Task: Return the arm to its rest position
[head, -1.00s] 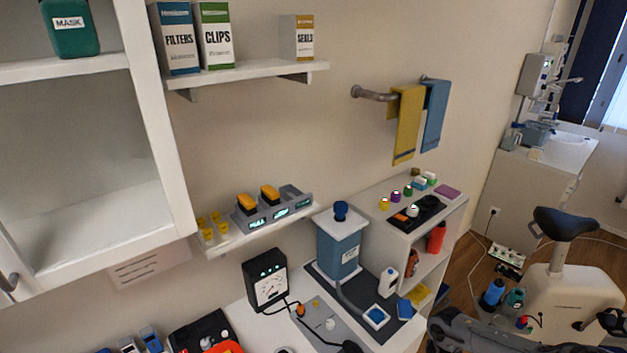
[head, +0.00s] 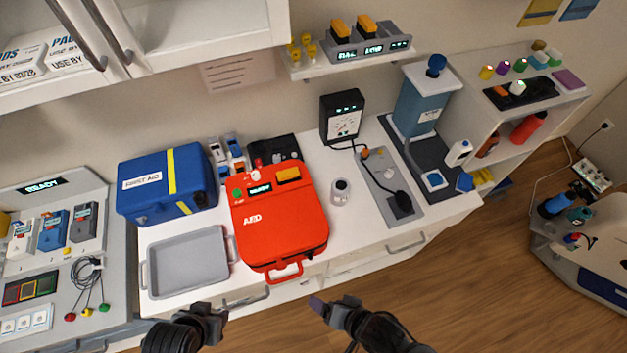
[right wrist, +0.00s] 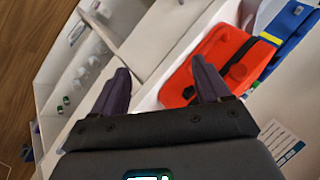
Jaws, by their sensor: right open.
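My right gripper (head: 322,307) is in front of the counter's front edge, with its arm coming in from the bottom. In the right wrist view its two dark fingers (right wrist: 160,82) stand wide apart with nothing held between them. My left gripper (head: 218,315) is near the counter's front edge, below the grey tray (head: 187,262). Its finger gap is too small and dark to judge. No object shows in either gripper in the head view.
The red AED case (head: 280,222) lies on the white counter, its handle at the front edge. A blue first aid box (head: 150,205) stands to its left. A white-topped jar (head: 340,190) and a gauge box (head: 342,117) stand right of it.

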